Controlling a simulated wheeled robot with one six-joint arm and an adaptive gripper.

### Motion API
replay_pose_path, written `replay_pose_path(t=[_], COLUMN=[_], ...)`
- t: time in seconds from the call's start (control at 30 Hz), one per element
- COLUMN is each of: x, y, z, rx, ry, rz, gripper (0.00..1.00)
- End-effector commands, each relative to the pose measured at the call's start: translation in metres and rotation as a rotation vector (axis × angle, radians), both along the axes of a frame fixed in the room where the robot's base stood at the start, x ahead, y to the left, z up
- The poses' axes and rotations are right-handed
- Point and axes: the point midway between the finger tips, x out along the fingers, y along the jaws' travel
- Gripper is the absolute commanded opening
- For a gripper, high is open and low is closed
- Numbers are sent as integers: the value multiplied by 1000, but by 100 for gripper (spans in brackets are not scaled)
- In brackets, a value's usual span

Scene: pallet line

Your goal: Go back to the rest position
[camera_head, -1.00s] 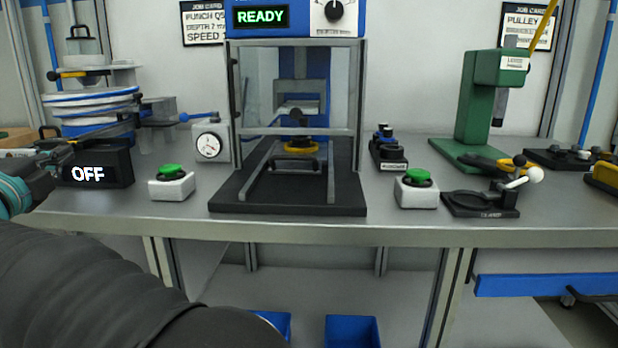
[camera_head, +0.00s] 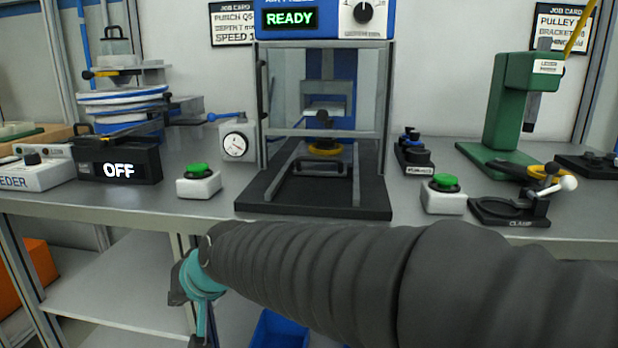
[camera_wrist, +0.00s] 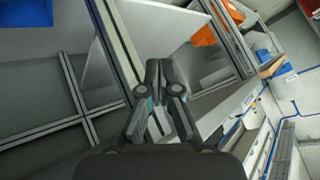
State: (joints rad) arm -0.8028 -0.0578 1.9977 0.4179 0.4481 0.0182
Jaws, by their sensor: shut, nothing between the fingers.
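My gripper (camera_wrist: 160,78) shows in the wrist view with its dark fingers together and nothing between them. It hangs in front of the workbench (camera_wrist: 120,45) frame and lower shelf, clear of the bench top. In the head view my arm in its dark sleeve crosses the lower right, below the bench's front edge. Its teal wrist is at lower left of centre, and the fingertips there are not clearly seen.
The bench top (camera_head: 210,212) holds a press (camera_head: 325,200) reading READY, two green-button boxes (camera_head: 198,182) (camera_head: 443,194), a black clamp (camera_head: 509,210), a green lever press (camera_head: 503,115) and an OFF display box (camera_head: 118,160). Blue bins (camera_head: 279,330) and an orange bin (camera_head: 28,280) are below.

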Motion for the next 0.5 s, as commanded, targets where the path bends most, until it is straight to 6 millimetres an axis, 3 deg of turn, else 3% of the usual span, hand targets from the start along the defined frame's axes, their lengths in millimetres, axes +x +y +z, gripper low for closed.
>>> replay_pose_path(t=[0.03, 0.1, 0.4, 0.5], x=[-3, -11, -64, -85], y=[-35, -78, -262, -314], z=[-8, -21, -64, -72], rx=[-59, -143, -438, -494], ry=[14, 37, 145, 163], rz=[-5, -8, -117, -197], gripper=[0, 0, 0, 0])
